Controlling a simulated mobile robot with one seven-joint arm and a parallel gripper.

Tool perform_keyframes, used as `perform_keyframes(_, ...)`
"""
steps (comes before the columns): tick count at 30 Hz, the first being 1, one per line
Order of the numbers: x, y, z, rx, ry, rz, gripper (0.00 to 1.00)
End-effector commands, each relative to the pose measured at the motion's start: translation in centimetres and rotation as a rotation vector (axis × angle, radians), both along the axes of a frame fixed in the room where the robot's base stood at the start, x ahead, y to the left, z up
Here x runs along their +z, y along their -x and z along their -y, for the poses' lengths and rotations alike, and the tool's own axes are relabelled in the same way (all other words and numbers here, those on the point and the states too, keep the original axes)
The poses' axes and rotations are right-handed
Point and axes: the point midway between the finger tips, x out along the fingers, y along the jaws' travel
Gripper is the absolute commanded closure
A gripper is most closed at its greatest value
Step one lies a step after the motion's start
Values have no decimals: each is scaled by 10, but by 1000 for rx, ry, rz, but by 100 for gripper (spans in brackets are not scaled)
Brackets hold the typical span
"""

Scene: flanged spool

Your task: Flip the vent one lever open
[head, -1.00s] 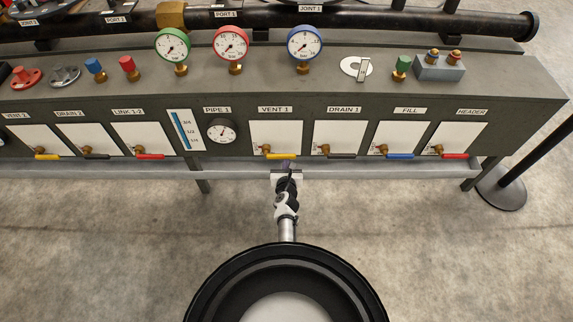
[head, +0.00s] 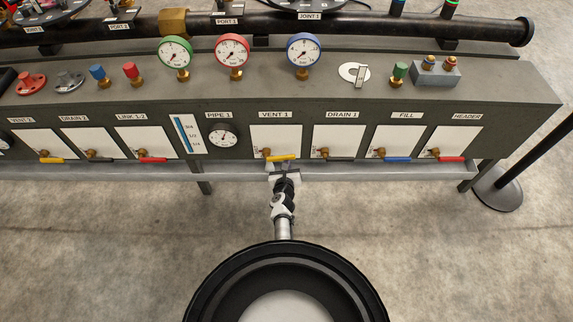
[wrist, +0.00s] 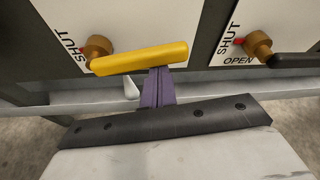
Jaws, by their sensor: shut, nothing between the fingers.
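The yellow vent one lever (head: 282,158) sits on its white panel (head: 276,137) under the VENT 1 label. In the wrist view the yellow lever (wrist: 140,59) reaches right from a brass valve stem (wrist: 97,46), its free end tilted slightly up. SHUT is printed left of the stem; any OPEN mark here is hidden. My gripper (head: 284,173) is just below the lever. In the wrist view its purple fingers (wrist: 159,86) are together and empty, tips at the lever's underside toward its free end. They look to be touching it, though the contact is hidden.
To the right, the drain 1 valve has a black lever (wrist: 290,60) with SHUT and OPEN marks. A grey rail (head: 235,171) runs below the panels near my gripper. Blue (head: 397,159) and red (head: 451,159) levers are farther right.

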Motion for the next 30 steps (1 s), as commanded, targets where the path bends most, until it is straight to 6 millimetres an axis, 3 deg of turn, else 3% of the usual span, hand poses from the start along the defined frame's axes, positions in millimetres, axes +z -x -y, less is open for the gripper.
perform_keyframes(1,10,-1,-1,1,38,1,100)
perform_keyframes(6,23,-1,-3,3,197,1,100)
perform_keyframes(30,64,0,-35,3,958,3,100)
